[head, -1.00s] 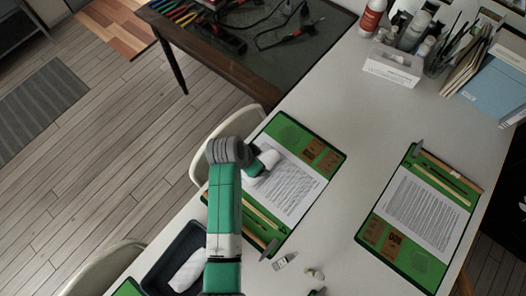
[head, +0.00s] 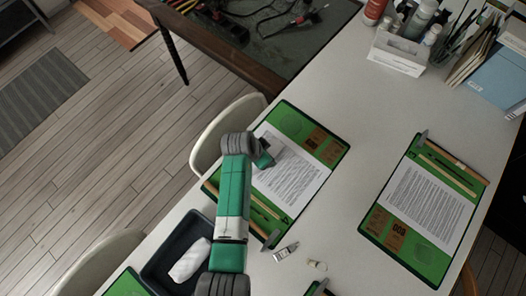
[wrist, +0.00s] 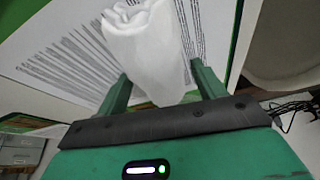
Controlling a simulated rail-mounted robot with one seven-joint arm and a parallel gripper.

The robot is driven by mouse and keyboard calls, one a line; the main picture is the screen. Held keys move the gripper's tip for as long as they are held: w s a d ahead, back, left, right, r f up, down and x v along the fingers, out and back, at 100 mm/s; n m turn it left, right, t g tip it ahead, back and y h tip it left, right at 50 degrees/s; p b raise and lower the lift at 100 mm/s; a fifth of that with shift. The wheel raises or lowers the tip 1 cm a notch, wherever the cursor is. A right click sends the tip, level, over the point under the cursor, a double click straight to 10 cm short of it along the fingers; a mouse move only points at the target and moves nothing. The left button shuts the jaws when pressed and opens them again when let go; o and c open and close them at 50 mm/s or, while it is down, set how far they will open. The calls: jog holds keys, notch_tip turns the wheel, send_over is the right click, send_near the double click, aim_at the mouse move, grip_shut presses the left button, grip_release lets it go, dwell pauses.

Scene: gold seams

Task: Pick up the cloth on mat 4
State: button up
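A white rolled cloth (wrist: 150,45) lies over the printed sheet in the wrist view, between the two fingers of my gripper (wrist: 162,78). The fingers are spread on either side of it; a firm grip does not show. In the head view my gripper (head: 266,158) is low over a green mat (head: 287,119) with a printed sheet (head: 290,180). There the cloth is mostly hidden by my gripper.
A dark tray (head: 152,272) holds another white roll (head: 190,261) at the lower left. A second green mat (head: 415,262) with a sheet lies at the right. A small tube (head: 286,252) is near the front. Bottles and a white box (head: 398,54) stand at the back.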

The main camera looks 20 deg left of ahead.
jog(key=c, duration=0.7)
jog(key=shift+r, duration=0.6)
jog(key=v, duration=0.1)
jog(key=p+v, duration=0.1)
jog(key=v, duration=0.1)
jog(key=shift+d+p, duration=0.25)
jog(key=shift+p, duration=0.05)
jog(key=s, duration=0.5)
jog(key=s+p, duration=0.1)
jog(key=s, duration=0.4)
jog(key=s+r+p, duration=0.1)
jog(key=s, duration=0.4)
jog(key=shift+d, duration=0.35)
